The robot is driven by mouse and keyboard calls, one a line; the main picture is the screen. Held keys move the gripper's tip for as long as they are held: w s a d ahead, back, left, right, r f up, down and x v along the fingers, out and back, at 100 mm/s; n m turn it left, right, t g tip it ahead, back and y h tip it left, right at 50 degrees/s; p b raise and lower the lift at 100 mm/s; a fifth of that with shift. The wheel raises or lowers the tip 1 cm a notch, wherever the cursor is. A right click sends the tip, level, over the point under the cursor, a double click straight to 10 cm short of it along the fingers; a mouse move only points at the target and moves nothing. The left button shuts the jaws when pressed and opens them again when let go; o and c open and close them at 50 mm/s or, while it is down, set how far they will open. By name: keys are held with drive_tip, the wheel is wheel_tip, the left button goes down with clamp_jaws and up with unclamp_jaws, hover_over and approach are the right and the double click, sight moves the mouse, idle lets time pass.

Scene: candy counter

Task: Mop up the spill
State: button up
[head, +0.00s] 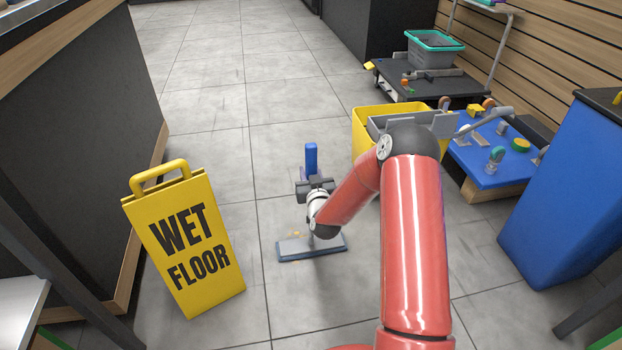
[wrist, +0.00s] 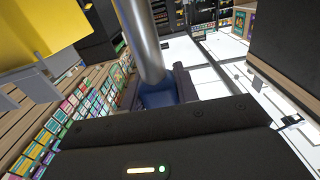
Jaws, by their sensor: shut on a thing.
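My gripper (head: 314,186) is shut on the mop, around its handle, over the floor in the middle of the head view. The mop's blue grip (head: 311,158) sticks up above the jaws. Its flat grey-blue head (head: 311,248) is low at the floor below my wrist; whether it presses on the tiles I cannot tell. Small yellow-orange marks show at the mop head, partly behind my wrist. I see no clear spill on the open floor; any liquid under the mop head is hidden. In the wrist view the mop's metal pole (wrist: 142,42) rises from the blue part by the jaws.
A yellow wet-floor sign (head: 187,241) stands left of the mop. A yellow bucket (head: 368,128) with a grey wringer is behind my arm. A blue-topped cart (head: 490,160), a blue bin (head: 565,190) and a dark platform (head: 430,90) line the right. Tiles behind the mop are clear.

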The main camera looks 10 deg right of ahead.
drive_tip(key=w+b, duration=0.3)
drive_tip(key=w, duration=1.1)
drive_tip(key=shift+w, duration=0.35)
idle(1.0)
